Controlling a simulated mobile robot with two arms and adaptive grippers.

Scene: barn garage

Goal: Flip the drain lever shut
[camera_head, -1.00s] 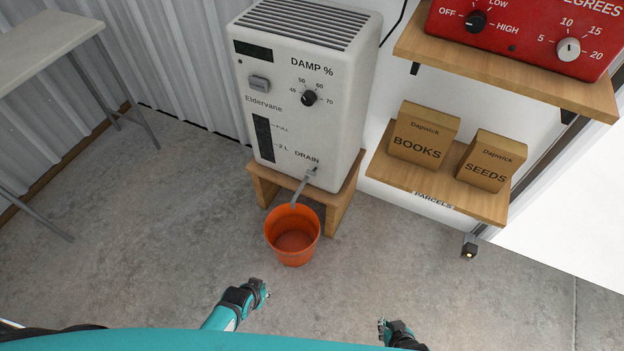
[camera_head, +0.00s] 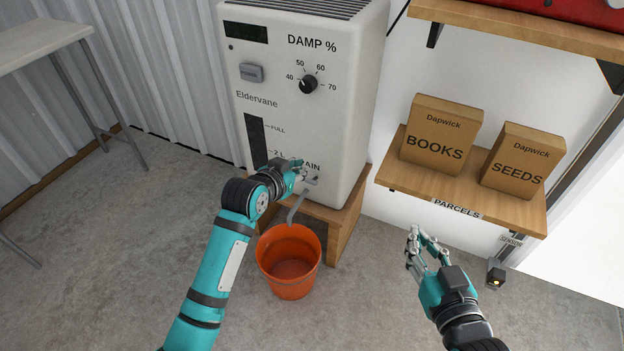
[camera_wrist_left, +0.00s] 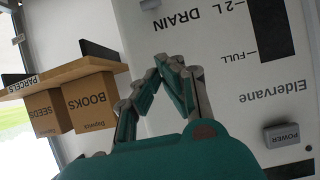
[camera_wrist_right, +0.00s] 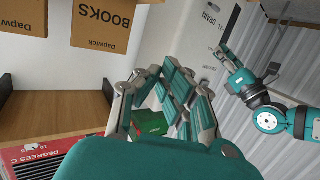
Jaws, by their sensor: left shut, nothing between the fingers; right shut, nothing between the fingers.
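The white Eldervane dehumidifier (camera_head: 345,110) stands on a wooden stand. Its drain lever (camera_head: 313,180) is a small grey part low on the front, beside the partly hidden DRAIN label. A grey spout (camera_head: 296,208) slants down from there over an orange bucket (camera_head: 289,283). My left gripper (camera_head: 300,166) is shut and empty, just above and left of the lever, in front of the label. Whether it touches the lever I cannot tell. The left wrist view shows its closed fingers (camera_wrist_left: 158,62) before the front panel. My right gripper (camera_head: 414,236) is shut and empty, right of the bucket.
A wooden shelf (camera_head: 385,172) with BOOKS (camera_head: 440,140) and SEEDS (camera_head: 522,162) boxes stands right of the dehumidifier. A higher shelf (camera_head: 520,32) holds a red heater. A table (camera_head: 35,40) stands at far left. Floor left of the bucket is clear.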

